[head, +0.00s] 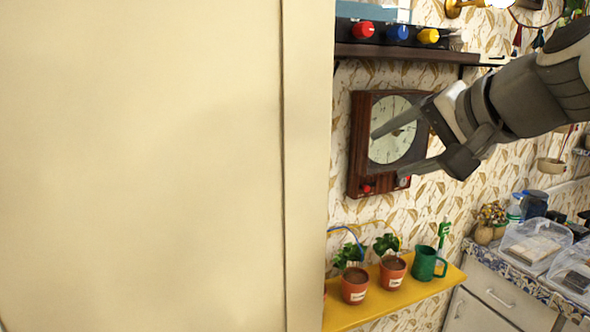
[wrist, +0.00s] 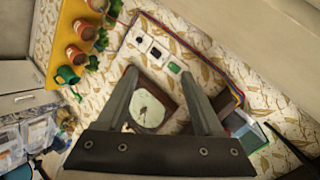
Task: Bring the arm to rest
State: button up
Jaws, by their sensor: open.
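My arm reaches in from the right of the head view. My gripper (head: 388,155) is open, its two fingers spread in front of a wall clock with a dark wooden case (head: 360,140) and a pale round dial. I see nothing between the fingers. In the wrist view my gripper (wrist: 164,90) also shows open, with the clock dial (wrist: 150,113) behind and between the fingers. I cannot tell how far the fingertips are from the clock.
A dark shelf (head: 400,53) with red, blue and yellow knobs is above. A yellow shelf (head: 345,316) below holds potted plants and a green mug (head: 424,264). A counter (head: 520,281) stands right. A cream panel (head: 150,170) fills the left.

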jog(key=s+f+n+g+h, duration=0.2)
jog(key=s+f+n, duration=0.2)
jog(key=s+f, duration=0.3)
jog(key=s+f+n+g+h, duration=0.3)
jog(key=s+f, duration=0.4)
jog(key=f, duration=0.9)
jog(key=shift+s+a+f+n, duration=0.25)
jog(key=shift+s+n, duration=0.1)
jog(key=shift+n, duration=0.05)
